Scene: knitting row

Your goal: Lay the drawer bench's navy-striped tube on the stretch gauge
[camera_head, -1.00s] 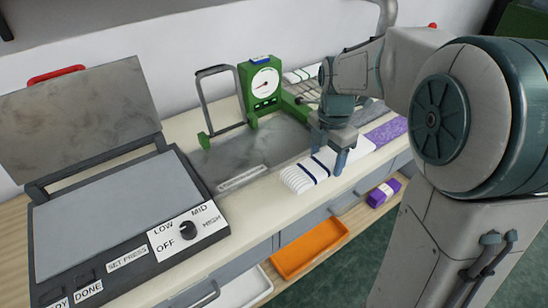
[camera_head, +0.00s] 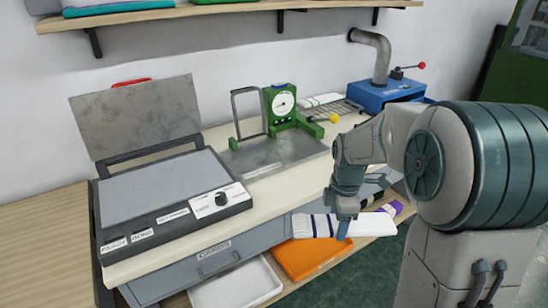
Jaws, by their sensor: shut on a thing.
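The navy-striped tube (camera_head: 313,226) is a flat white knitted piece with navy bands near its left end. My gripper (camera_head: 343,232) is shut on its middle, and the tube stretches out to both sides of the fingers. In the picture it shows in front of the bench's front edge, over the lower shelf. The green stretch gauge (camera_head: 281,112) with a round white dial stands at the back of the bench, up and left of my gripper. Its grey plate (camera_head: 285,150) is bare.
A press (camera_head: 160,190) with its lid raised stands left of the gauge. An orange tray (camera_head: 300,257) and a white tray (camera_head: 237,287) lie low in front of the bench. A blue machine (camera_head: 385,93) with a pipe is at back right. My arm hides the bench's right part.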

